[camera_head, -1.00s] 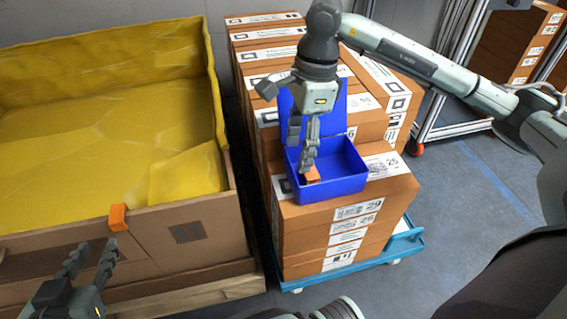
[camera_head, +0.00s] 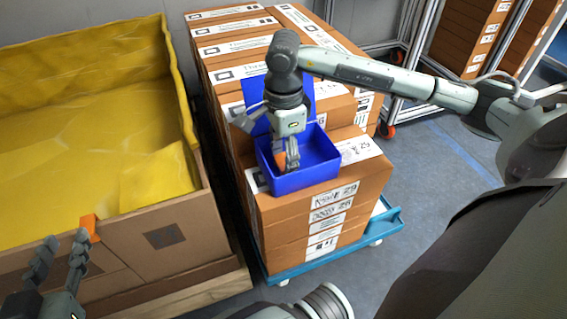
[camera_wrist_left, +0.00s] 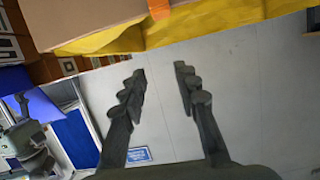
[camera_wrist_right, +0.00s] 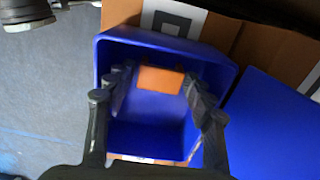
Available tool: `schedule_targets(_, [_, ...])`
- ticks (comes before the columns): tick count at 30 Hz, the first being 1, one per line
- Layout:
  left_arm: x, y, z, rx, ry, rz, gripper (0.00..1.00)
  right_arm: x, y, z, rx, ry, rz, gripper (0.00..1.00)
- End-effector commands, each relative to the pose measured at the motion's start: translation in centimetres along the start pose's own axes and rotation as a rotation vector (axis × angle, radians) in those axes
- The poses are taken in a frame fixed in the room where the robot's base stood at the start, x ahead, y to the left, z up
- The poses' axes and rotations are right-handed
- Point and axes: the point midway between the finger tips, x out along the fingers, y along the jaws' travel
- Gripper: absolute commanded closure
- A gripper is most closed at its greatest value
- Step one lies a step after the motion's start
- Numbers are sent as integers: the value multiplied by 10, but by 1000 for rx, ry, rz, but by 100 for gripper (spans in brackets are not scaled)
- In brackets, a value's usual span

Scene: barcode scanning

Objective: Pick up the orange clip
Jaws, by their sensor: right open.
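An orange clip (camera_head: 281,161) is inside the open blue box (camera_head: 325,172). My right gripper (camera_head: 287,160) reaches down into the box, its fingers partly hiding the clip. In the right wrist view the clip (camera_wrist_right: 160,80) lies between the two open fingers (camera_wrist_right: 157,84), with gaps on both sides. A second orange clip (camera_head: 90,227) sits on the rim of the yellow-lined carton (camera_head: 160,216); it also shows in the left wrist view (camera_wrist_left: 158,9). My left gripper (camera_head: 60,256) is open and empty near that clip; its fingers are apart in the left wrist view (camera_wrist_left: 160,75).
The blue box stands on stacked cardboard boxes (camera_head: 290,230) on a blue cart (camera_head: 330,252). Its raised lid (camera_wrist_right: 270,125) is at its back. The box walls surround my right fingers closely. A shelf rack (camera_head: 410,100) stands at the back right.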

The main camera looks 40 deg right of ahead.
Motion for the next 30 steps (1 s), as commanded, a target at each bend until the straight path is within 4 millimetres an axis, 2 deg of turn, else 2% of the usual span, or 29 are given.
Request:
schedule_targets(1, [0, 0, 0, 0, 0, 0, 69, 0, 0, 0, 0, 0, 0, 50])
schedule_targets(6, [0, 0, 0, 0, -1, 0, 69, 0, 0, 0, 0, 0, 0, 71])
schedule_targets(14, [0, 0, 0, 0, -2, 0, 69, -1, 0, 0, 0, -1, 0, 73])
schedule_targets(17, [0, 0, 1, 0, -8, -1, 69, -7, -1, 0, 0, -1, -1, 73])
schedule_targets(30, [-8, -22, 42, 17, -207, -45, 69, -87, -1, 0, -1, -1, -4, 73])
